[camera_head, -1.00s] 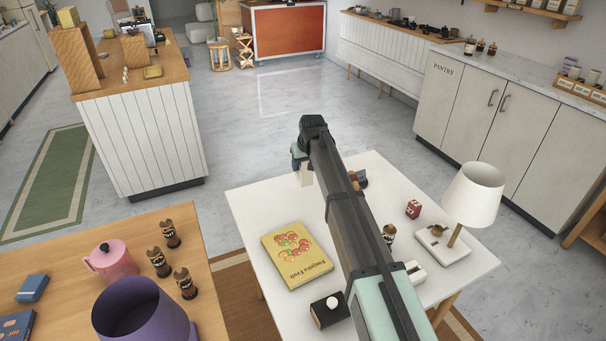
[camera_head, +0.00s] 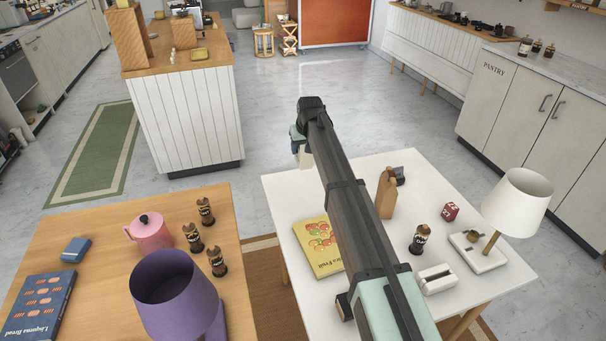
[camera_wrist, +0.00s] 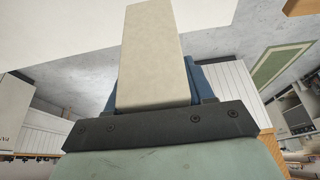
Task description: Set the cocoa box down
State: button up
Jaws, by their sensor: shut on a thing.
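My gripper (camera_head: 300,156) hangs at the far end of my arm, near the far left edge of the white table (camera_head: 425,190) in the head view. The white table also fills the top left of the wrist view (camera_wrist: 60,28). I cannot tell the height above it.
A counter (camera_head: 185,120) stands beyond.

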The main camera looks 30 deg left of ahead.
jog(key=shift+f, duration=4.35)
jog(key=shift+f, duration=0.1)
jog(key=o, duration=1.2)
jog(key=shift+o, duration=0.2)
jog(key=v, duration=1.2)
